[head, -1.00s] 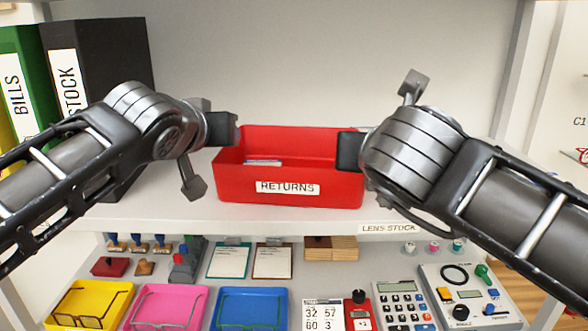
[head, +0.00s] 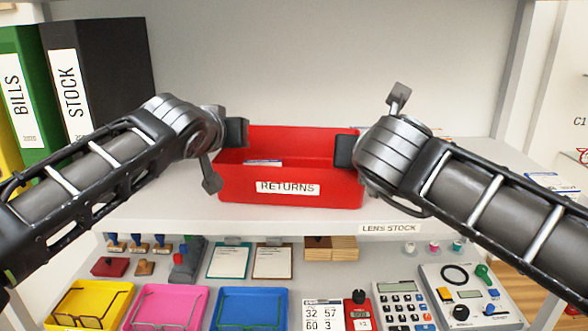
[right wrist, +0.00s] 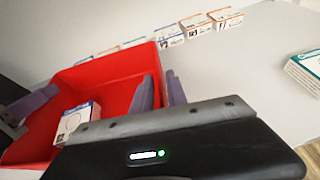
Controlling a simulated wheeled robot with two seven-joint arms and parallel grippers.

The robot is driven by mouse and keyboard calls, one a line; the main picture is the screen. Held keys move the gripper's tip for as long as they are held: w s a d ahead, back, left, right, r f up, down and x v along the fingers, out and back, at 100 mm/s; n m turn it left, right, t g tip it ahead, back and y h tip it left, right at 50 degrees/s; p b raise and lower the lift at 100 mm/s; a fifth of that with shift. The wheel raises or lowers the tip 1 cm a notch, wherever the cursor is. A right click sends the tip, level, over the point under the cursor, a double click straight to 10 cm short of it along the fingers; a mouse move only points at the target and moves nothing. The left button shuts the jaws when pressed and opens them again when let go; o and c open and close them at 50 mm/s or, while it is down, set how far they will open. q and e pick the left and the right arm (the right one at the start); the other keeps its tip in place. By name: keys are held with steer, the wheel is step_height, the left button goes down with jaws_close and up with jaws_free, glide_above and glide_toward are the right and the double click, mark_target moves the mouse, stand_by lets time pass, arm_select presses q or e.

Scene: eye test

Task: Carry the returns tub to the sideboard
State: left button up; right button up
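The returns tub (head: 290,190) is a red open box with a white RETURNS label, standing on the white shelf. A small box lies inside it, clearer in the right wrist view (right wrist: 75,122). My left gripper (head: 237,132) is at the tub's left wall, and my right gripper (head: 344,152) at its right wall. In the right wrist view, the right fingers (right wrist: 160,92) sit on either side of the tub's wall (right wrist: 110,68), close together, and look shut on it. The left fingers look shut on the opposite wall, partly hidden. The sideboard is not recognisable in view.
Black (head: 95,85) and green (head: 28,95) binders stand left of the tub. Small boxes (right wrist: 197,25) line up behind it, and a green-marked box (right wrist: 305,70) lies to the right. The lower shelf holds coloured trays (head: 252,300), clipboards and a calculator (head: 400,300).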

arm_select(q)
jaws_close()
arm_select(e)
jaws_close()
arm_select(q)
steer(key=shift+r, duration=0.1)
stand_by(0.8)
